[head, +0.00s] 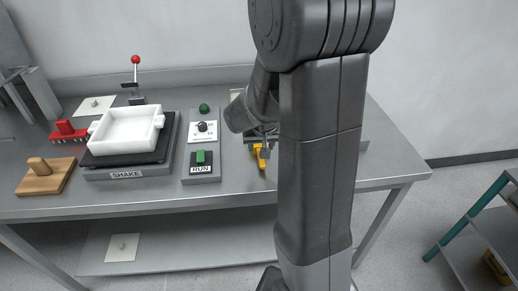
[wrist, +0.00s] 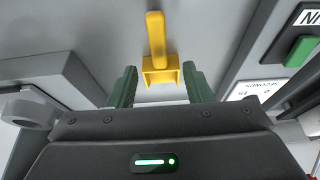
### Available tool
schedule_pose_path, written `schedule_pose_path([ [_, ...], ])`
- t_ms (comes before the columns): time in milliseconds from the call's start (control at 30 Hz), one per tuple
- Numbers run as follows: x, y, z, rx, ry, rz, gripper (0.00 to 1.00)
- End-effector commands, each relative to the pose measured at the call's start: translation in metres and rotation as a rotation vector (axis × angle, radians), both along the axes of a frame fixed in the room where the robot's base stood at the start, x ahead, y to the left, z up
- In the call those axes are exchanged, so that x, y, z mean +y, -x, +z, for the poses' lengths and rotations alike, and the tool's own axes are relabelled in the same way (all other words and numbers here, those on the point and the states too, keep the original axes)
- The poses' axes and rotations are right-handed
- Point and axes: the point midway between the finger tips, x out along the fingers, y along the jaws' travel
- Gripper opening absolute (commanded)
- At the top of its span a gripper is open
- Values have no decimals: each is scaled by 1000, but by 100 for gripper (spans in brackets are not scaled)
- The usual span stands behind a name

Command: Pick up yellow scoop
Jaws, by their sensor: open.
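The yellow scoop (wrist: 156,42) lies on the grey metal bench, its handle pointing to the top of the wrist view and its wider end towards my gripper. In the head view only a part of the yellow scoop (head: 260,157) shows; my arm hides the rest. My gripper (wrist: 156,88) is open, with its green fingers on either side of the scoop's wide end as seen from the wrist. I cannot tell the remaining height gap. In the head view my gripper (head: 262,145) is over the bench beside the scoop, mostly hidden behind my arm.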

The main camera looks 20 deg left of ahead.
Motion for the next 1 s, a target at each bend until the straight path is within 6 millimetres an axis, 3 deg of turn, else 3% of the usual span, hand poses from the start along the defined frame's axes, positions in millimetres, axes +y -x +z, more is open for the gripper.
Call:
schedule_pose_path([
  [167, 1, -3, -8, 1, 1, 0, 45],
  [533, 8, -16, -47, 1, 0, -1, 45],
  [1000, 9, -17, -51, -1, -1, 0, 45],
])
